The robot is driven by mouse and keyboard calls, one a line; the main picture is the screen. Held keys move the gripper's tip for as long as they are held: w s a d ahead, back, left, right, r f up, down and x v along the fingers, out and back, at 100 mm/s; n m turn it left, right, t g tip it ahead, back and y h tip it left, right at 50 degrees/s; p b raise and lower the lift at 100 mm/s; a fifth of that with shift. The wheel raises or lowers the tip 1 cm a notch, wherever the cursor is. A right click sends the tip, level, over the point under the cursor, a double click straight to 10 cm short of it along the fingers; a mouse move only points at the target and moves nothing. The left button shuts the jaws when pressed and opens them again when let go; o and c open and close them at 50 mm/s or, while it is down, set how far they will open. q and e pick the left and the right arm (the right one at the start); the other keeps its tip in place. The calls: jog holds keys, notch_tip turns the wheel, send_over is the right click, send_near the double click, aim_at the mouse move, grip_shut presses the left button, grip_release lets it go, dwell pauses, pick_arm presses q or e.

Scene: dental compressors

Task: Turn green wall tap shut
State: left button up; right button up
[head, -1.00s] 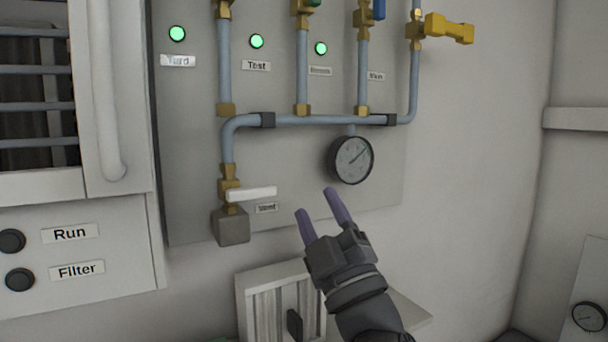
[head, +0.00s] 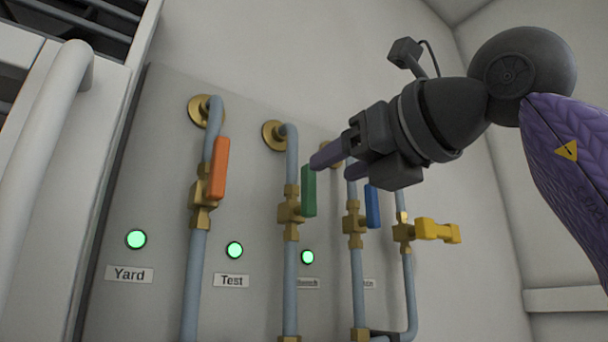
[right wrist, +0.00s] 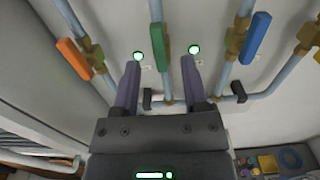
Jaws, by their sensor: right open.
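The green tap has an upright green lever (head: 309,192) on a brass body (head: 290,212), on the second pipe of the wall panel. The lever lies parallel to its pipe. My right gripper (head: 331,168) comes in from the upper right, open and empty, with one fingertip close to the lever's top. In the right wrist view, the green lever (right wrist: 160,45) shows between and ahead of the two spread fingers (right wrist: 160,70). I cannot tell whether a finger touches it. My left gripper is not in view.
An orange lever (head: 220,168) stands upright to the left, and a blue lever (head: 373,207) close to the right, below my gripper. A yellow handle (head: 438,230) sticks out sideways at far right. Green lamps (head: 235,250) line the panel (head: 150,180). A white cabinet handle (head: 45,150) is left.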

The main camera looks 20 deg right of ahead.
aim_at(313, 178)
jog(key=p+x, duration=0.1)
jog(key=x, duration=0.5)
jog(key=shift+p, duration=0.4)
grip_shut()
